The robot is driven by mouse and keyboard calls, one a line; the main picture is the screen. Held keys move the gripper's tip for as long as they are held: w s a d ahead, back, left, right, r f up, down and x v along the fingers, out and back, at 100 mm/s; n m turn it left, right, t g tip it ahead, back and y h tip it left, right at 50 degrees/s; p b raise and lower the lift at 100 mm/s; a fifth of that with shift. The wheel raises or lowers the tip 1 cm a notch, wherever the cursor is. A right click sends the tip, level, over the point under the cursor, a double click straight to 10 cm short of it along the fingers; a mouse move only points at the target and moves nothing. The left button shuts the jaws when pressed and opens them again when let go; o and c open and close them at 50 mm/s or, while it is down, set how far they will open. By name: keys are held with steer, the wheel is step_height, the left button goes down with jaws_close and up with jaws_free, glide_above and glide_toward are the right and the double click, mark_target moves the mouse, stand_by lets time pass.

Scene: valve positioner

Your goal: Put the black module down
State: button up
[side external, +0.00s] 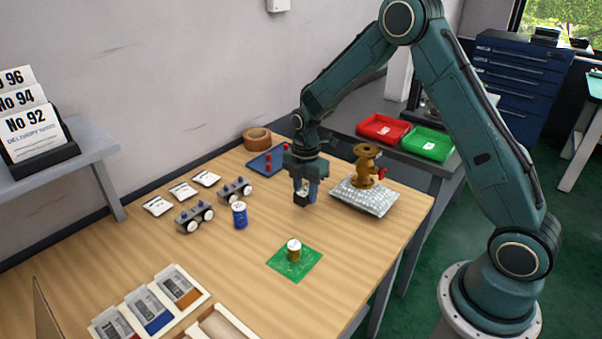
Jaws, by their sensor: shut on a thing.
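My gripper (306,186) points down over the wooden table, left of the brass-coloured valve. It is shut on a small black module (301,200), which shows as a dark block with a pale patch between the fingers. The fingers hide part of it. I cannot tell whether the module touches the table or hangs just above it. The brass-coloured valve (366,168) with a red part stands on a grey textured pad (379,204) to the right of my gripper.
Left of my gripper are a blue can (239,215) and two wheeled dark blocks (235,190) (195,217). A blue tray (266,164) with red pieces lies behind. A green mat (311,262) with a small jar (294,250) lies in front. Bare wood surrounds the mat.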

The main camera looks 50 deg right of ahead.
mark_target(305, 203)
steer(key=shift+f, duration=2.05)
steer(key=shift+f, duration=0.1)
steer(key=o, duration=1)
step_height(305, 203, up, 12)
steer(key=shift+r, duration=0.1)
